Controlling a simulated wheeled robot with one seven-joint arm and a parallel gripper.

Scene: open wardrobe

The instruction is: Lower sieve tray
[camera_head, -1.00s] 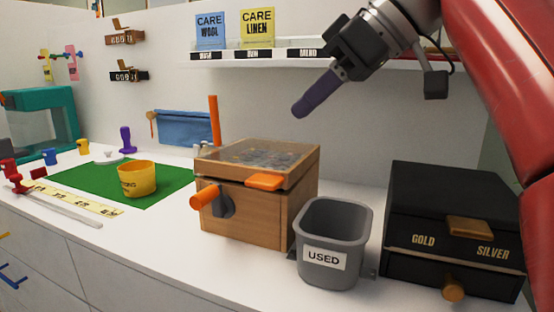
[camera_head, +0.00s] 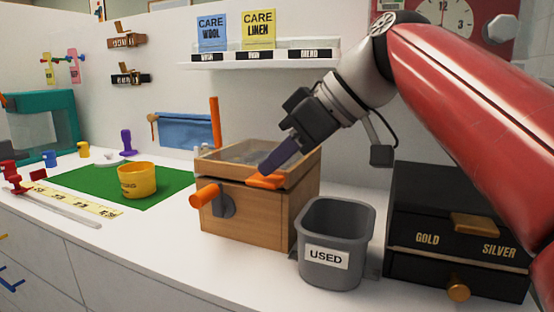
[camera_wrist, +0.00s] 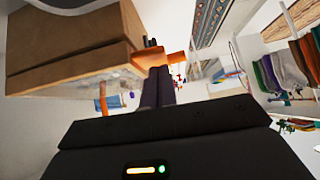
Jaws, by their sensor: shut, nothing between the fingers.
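The sieve tray (camera_head: 222,166) is the shallow wooden-framed top of a wooden box (camera_head: 268,210) on the counter, with an orange tab (camera_head: 265,182) on its front edge. The tray looks slightly raised and tilted above the box. An orange handle (camera_head: 204,196) sticks out from the box's front left. My gripper (camera_head: 264,174) is shut and empty, its purple fingertips at the orange tab. Contact cannot be told for certain. In the wrist view the fingers (camera_wrist: 156,88) are together beside the orange part (camera_wrist: 152,58), with the wooden box (camera_wrist: 75,45) to the left.
A grey USED bin (camera_head: 334,245) stands close at the box's right. A black GOLD/SILVER box (camera_head: 440,205) is farther right, below my arm. A yellow cup (camera_head: 137,181) stands on a green mat (camera_head: 175,185) at left. A shelf (camera_head: 262,58) with cards hangs above.

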